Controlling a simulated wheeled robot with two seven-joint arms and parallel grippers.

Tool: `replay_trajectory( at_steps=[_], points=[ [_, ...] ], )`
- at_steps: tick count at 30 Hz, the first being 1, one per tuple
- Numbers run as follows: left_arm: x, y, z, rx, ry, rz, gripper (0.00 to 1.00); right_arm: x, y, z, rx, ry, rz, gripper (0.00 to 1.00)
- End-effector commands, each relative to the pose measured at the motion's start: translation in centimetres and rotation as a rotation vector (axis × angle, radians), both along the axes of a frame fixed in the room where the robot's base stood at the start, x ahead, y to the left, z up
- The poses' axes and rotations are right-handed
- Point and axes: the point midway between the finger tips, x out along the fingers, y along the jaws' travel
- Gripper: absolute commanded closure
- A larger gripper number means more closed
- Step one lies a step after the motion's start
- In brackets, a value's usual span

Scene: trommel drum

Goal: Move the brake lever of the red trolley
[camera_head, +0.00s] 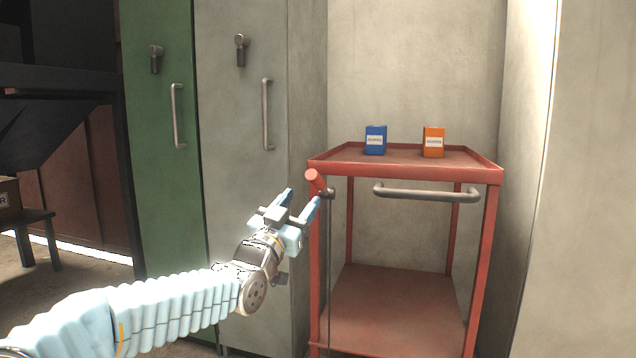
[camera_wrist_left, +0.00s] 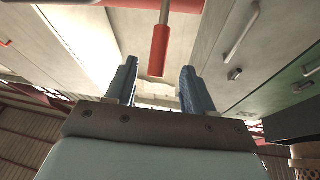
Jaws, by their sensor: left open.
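The red trolley (camera_head: 403,173) stands against the wall at the right in the head view, with a tray top and a lower shelf. Its brake lever (camera_head: 313,178) has a red grip at the front left corner, beside a thin dark rod going down. My left gripper (camera_head: 303,201) is open at the trolley's front left corner, just below and left of the red grip. In the left wrist view a red grip (camera_wrist_left: 159,50) shows between the two fingers (camera_wrist_left: 158,84) and beyond their tips. I cannot tell whether they touch. My right gripper is not in view.
A blue box (camera_head: 375,140) and an orange box (camera_head: 433,142) stand on the trolley's top. A grey handle bar (camera_head: 427,194) crosses its front. Green (camera_head: 160,200) and grey (camera_head: 238,200) cabinets stand at the left. A wall (camera_head: 565,200) closes the right side.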

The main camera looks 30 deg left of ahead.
Motion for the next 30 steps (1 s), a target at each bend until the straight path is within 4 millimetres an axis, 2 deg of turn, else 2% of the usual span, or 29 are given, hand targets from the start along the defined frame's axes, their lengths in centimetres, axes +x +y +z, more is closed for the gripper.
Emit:
replay_trajectory(
  at_steps=[3,10,15,23,24,30],
  points=[
    [2.7,0.1,1.1,-0.001,0.001,-0.001,0.47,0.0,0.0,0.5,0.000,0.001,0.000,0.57],
    [6.5,0.4,2.6,-0.001,0.003,-0.001,0.47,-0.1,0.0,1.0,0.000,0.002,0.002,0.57],
    [7.7,0.5,3.1,-0.001,0.002,0.000,0.47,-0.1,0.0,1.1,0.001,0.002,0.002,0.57],
    [7.9,0.5,3.1,-0.002,0.002,0.000,0.47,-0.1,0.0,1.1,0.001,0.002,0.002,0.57],
    [7.9,0.5,3.1,-0.002,0.002,-0.001,0.49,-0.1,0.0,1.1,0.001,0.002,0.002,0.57],
    [7.8,0.5,3.1,-0.002,0.002,-0.001,0.79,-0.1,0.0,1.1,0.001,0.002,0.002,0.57]
  ],
)
